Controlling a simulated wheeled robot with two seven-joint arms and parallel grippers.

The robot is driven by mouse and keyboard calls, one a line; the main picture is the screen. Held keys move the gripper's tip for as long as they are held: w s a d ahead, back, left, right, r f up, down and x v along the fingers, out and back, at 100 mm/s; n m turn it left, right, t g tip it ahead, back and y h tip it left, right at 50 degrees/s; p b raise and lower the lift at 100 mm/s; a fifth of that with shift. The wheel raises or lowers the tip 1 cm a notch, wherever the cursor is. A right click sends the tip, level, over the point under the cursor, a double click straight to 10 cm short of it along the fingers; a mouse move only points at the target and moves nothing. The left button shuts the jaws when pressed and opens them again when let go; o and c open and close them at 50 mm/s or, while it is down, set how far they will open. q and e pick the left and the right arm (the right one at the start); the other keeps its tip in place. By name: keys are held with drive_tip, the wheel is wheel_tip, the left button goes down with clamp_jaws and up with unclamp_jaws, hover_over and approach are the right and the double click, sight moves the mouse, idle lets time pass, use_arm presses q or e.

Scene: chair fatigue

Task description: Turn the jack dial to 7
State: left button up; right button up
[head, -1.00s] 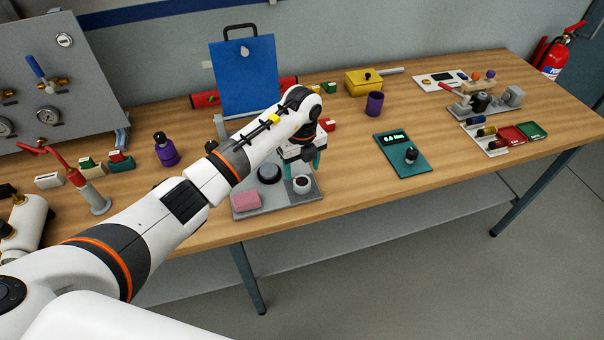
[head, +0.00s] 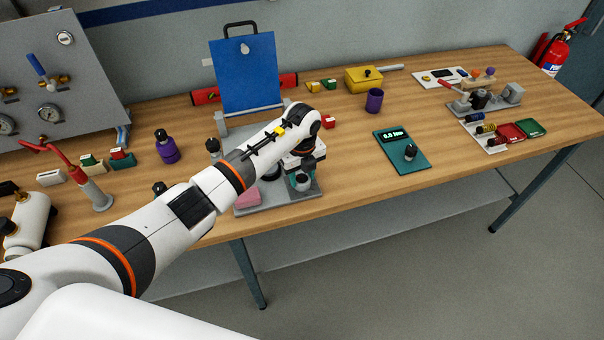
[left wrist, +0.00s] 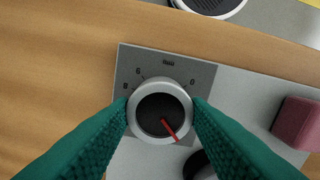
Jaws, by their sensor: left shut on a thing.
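The dial (left wrist: 158,88) has a pale metal ring, a black face and a red pointer (left wrist: 169,126) aimed at the lower right in the left wrist view. Its grey plate (left wrist: 203,70) carries small marks; I can make out what look like 8 and 6 at the left and 0 at the right. My left gripper (left wrist: 161,114) has its green padded fingers on both sides of the dial and is shut on it. In the head view the dial (head: 302,183) sits at the station's front right, under my left gripper (head: 302,165). My right gripper is not in view.
The grey station holds a pink block (head: 247,198) left of the dial; the block also shows in the left wrist view (left wrist: 298,123). A blue board (head: 247,75) stands behind. A teal meter (head: 402,152) lies to the right, with bare table between.

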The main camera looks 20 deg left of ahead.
use_arm(q)
drive_tip(key=shift+a+f+m+b, duration=0.1)
drive_tip(key=shift+f+m+b, duration=0.05)
drive_tip(key=shift+m+b, duration=1.2)
drive_tip(key=m+b, duration=0.2)
drive_tip(key=m, duration=0.2)
drive_tip(key=shift+w+b, duration=0.1)
drive_tip(key=shift+b, duration=0.2)
drive_tip(key=m+b, duration=0.5)
drive_tip(key=m, duration=0.1)
drive_tip(key=shift+m+b, duration=0.25)
drive_tip(key=shift+b, duration=0.15)
drive_tip(key=m+b, duration=0.5)
drive_tip(key=m, duration=0.1)
drive_tip(key=shift+r+m+b, duration=0.2)
drive_tip(key=shift+m+b, duration=1.35)
drive_tip(key=shift+m, duration=0.75)
drive_tip(key=o, duration=1)
